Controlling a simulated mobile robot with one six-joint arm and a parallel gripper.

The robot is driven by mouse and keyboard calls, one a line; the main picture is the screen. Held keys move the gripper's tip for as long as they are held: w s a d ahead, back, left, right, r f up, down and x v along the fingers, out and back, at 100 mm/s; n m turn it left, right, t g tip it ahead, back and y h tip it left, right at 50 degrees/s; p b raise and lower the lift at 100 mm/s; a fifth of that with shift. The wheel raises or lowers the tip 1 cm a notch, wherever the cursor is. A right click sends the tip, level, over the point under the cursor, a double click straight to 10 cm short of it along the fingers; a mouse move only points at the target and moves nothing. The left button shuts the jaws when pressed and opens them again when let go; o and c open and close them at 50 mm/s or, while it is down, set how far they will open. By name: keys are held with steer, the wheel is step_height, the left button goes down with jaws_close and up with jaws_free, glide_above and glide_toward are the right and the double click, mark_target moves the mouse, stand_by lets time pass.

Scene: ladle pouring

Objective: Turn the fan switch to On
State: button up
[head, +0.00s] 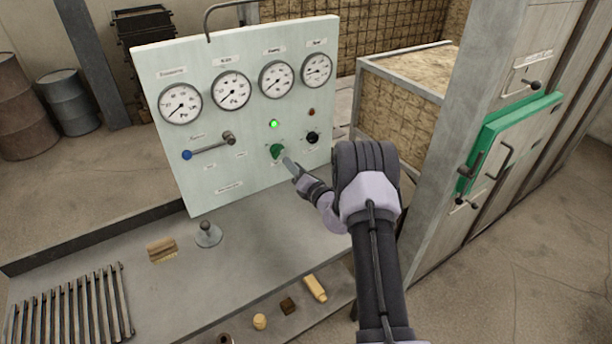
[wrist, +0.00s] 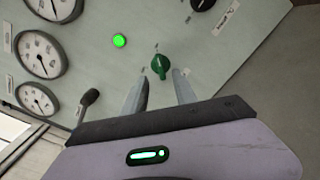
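A green rotary knob (head: 277,151), which looks like the fan switch, is on the lower right of the pale gauge panel (head: 200,205). In the wrist view the knob (wrist: 160,62) shows whole, with its ridge nearly upright in that picture. Its labels are too small to read. My gripper (head: 287,161) is at the panel, right by the knob. In the wrist view its two fingers (wrist: 160,88) are apart with nothing between them, and the knob lies just beyond the tips. I cannot tell whether a fingertip touches it.
A green lamp (head: 274,124) is lit above the knob. A black knob (head: 312,137) is close on the right.

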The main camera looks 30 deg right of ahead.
steer(key=s+p, duration=0.1)
steer(key=s, duration=0.9)
steer(key=shift+d, duration=0.15)
